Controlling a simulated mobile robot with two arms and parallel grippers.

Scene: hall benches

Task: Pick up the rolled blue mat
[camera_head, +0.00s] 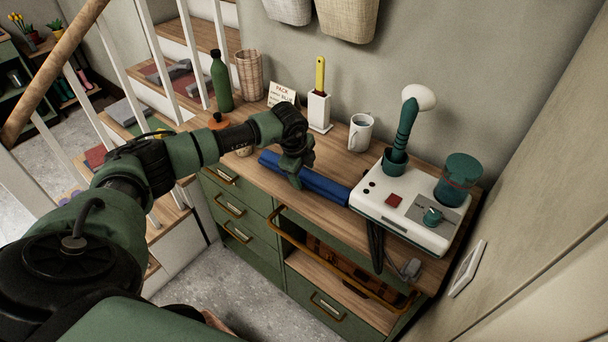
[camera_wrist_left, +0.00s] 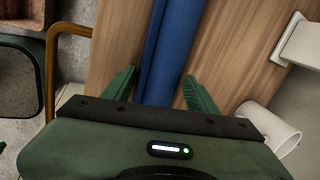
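The rolled blue mat (camera_head: 328,187) lies on the wooden top of the green cabinet, between the white mug and the front edge. Its right end is close to the white appliance. My left gripper (camera_head: 293,174) is over the mat's left part and hides some of it. In the left wrist view the mat (camera_wrist_left: 166,55) runs between the two green fingers of my left gripper (camera_wrist_left: 160,78). The fingers stand apart, one on each side of the roll. A small gap shows at the left finger; contact at the right finger is unclear. My right gripper is out of view.
Behind the mat stand a white mug (camera_head: 360,133), a white holder (camera_head: 319,112) with a yellow handle, a sign card (camera_head: 281,95) and a green bottle (camera_head: 221,82). A white appliance (camera_head: 405,208) with a green brush stands at right. Stair railings are at left.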

